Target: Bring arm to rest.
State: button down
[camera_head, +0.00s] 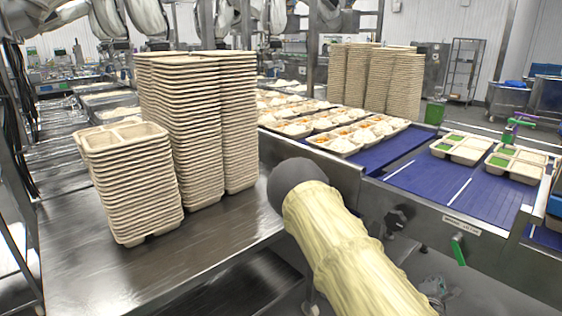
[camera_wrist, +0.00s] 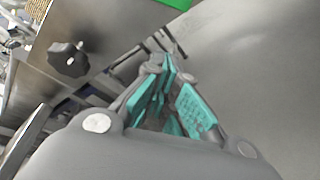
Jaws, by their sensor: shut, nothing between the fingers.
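My gripper (camera_wrist: 172,95) shows in the wrist view with its teal finger pads close together and nothing held between them. It points down past the side of a steel conveyor frame toward the grey floor. In the head view my arm (camera_head: 345,250), in a pale yellow sleeve, reaches across the lower middle, in front of the conveyor. A small grey-green part at the lower right of the sleeve may belong to my gripper, but it is mostly hidden there.
Tall stacks of beige trays (camera_head: 180,130) stand on the steel table (camera_head: 225,235) at left. The blue conveyor (camera_head: 470,200) at right carries filled trays (camera_head: 505,163). A black knob (camera_head: 398,216) and a green-handled valve (camera_head: 458,250) stick out from the conveyor frame near my arm.

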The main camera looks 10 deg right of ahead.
jog(key=s+a+f+m+g+y+p, duration=0.55)
jog(key=s+a+f+m, duration=0.35)
jog(key=s+a+f, duration=0.6)
jog(key=s+a+m+g+y+p, duration=0.3)
jog(key=s+a+m+g+y, duration=0.2)
jog(key=s+a, duration=1.2)
jog(key=a+m+g, duration=0.1)
jog(key=a+m, duration=0.1)
jog(key=m, duration=0.1)
jog(key=shift+s+a+r, duration=0.25)
jog(key=shift+s, duration=0.15)
